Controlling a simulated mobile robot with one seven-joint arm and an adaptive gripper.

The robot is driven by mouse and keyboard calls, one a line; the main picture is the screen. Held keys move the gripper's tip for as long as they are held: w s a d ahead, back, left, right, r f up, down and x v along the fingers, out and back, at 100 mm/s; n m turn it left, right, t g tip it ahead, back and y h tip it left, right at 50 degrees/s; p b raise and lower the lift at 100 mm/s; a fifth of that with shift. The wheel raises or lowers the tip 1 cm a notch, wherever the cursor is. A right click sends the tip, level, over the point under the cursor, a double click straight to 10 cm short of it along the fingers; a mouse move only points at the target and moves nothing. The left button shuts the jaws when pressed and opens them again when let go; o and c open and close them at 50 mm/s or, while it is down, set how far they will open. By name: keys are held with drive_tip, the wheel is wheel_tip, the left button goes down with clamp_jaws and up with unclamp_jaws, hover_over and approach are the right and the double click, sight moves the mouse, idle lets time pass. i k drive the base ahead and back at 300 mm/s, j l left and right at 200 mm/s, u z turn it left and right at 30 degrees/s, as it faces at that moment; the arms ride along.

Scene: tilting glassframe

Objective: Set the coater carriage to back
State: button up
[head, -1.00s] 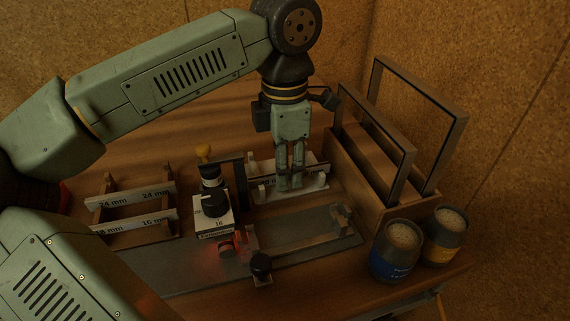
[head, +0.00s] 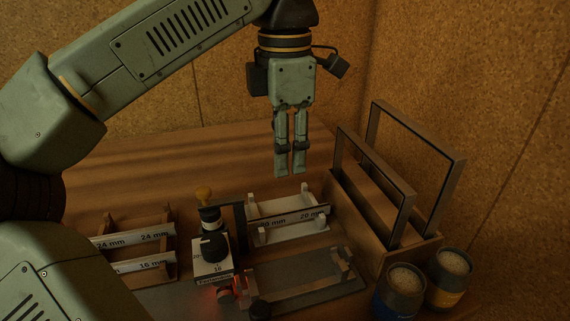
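My gripper (head: 290,174) hangs in the air above and behind the pale rack (head: 290,235), pointing down. A narrow gap shows between its fingers, with nothing visible in it; whether it is open or shut is unclear. Below it, a long grey metal bed (head: 300,298) lies on the table. A small bracket-like part with a red glow (head: 234,291) and a black round knob (head: 261,310) sit at the bed's left part. I cannot tell surely which part is the coater carriage.
A wooden box (head: 350,212) holds two upright dark frames at the right. Two jars, one blue-labelled (head: 402,290) and one yellow-labelled (head: 450,280), stand before it. A rack of marked bars (head: 135,250) stands at the left. The rear table is clear.

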sight(259, 308)
drive_tip(key=k, duration=1.5)
